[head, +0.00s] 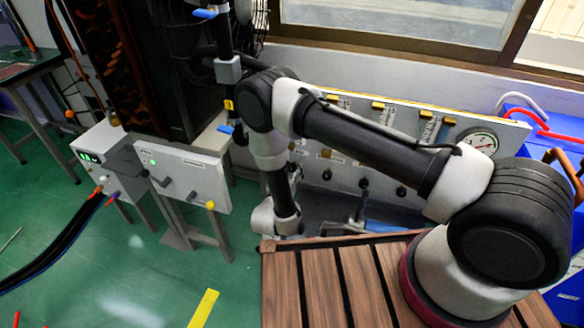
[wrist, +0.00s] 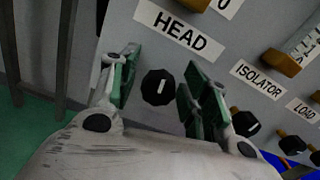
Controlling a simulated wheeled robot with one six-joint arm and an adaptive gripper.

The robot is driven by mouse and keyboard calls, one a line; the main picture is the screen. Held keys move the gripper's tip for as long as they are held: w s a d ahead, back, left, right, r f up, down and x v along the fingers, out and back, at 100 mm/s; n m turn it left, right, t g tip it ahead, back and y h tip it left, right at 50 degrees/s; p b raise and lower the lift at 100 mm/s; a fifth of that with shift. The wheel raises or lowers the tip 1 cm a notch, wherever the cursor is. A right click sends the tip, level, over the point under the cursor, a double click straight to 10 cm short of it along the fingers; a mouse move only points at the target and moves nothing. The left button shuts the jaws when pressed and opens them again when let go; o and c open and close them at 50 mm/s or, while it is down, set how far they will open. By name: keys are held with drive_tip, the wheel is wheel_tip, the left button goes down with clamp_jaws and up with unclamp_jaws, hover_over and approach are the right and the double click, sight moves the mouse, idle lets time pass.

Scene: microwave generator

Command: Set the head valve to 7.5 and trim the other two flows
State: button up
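In the wrist view the black head valve knob (wrist: 158,87) sits on the grey panel (wrist: 130,112) under the HEAD label (wrist: 178,32). Its white pointer mark is near upright, leaning slightly right. My gripper (wrist: 160,74) is open, with one green-padded finger on each side of the knob. Gaps show between knob and pads, so it is not gripped. To the right are the black isolator knob (wrist: 243,122) and load knob (wrist: 292,145), under their labels. No head flow reading is legible. In the head view my gripper cannot be made out clearly.
In the head view, the flow panel has yellow-topped flow tubes (head: 430,128) and a round gauge (head: 481,143). A white control box (head: 190,178) stands left of my arm. A blue container (head: 560,150) stands right. Green floor (head: 120,265) is open at lower left.

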drive_tip(key=c, duration=0.7)
drive_tip(key=shift+c, duration=0.2)
drive_tip(key=shift+n, duration=0.4)
drive_tip(key=shift+a+n, duration=0.1)
drive_tip(key=shift+n, duration=2.6)
drive_tip(key=shift+f, duration=0.1)
drive_tip(key=o, duration=1)
drive_tip(key=v, duration=1.2)
